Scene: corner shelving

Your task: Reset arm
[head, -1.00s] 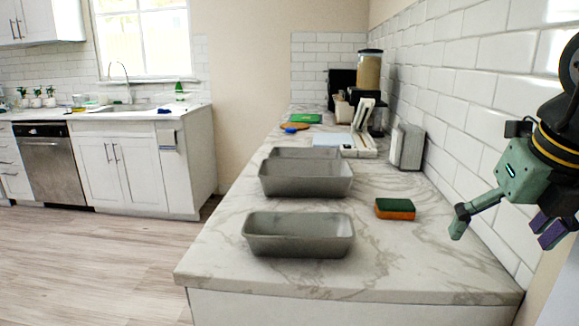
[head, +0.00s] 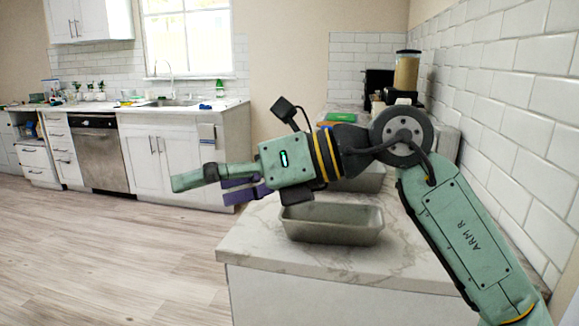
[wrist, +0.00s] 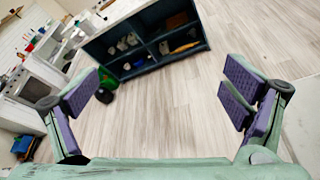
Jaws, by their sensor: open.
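My gripper (head: 212,183) reaches across the head view, pointing left, above and in front of the counter's left edge. In the wrist view my gripper (wrist: 165,97) has its two purple-padded fingers wide apart, with nothing between them but a view of the floor. My arm crosses in front of the counter and hides part of it, including things behind it.
A grey loaf pan (head: 333,222) sits on the marble counter (head: 290,258), with another pan (head: 362,181) partly hidden behind my arm. A tiled wall (head: 520,120) stands close on the right. Open wooden floor (head: 110,250) lies left. The wrist view shows a dark shelf unit (wrist: 150,50).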

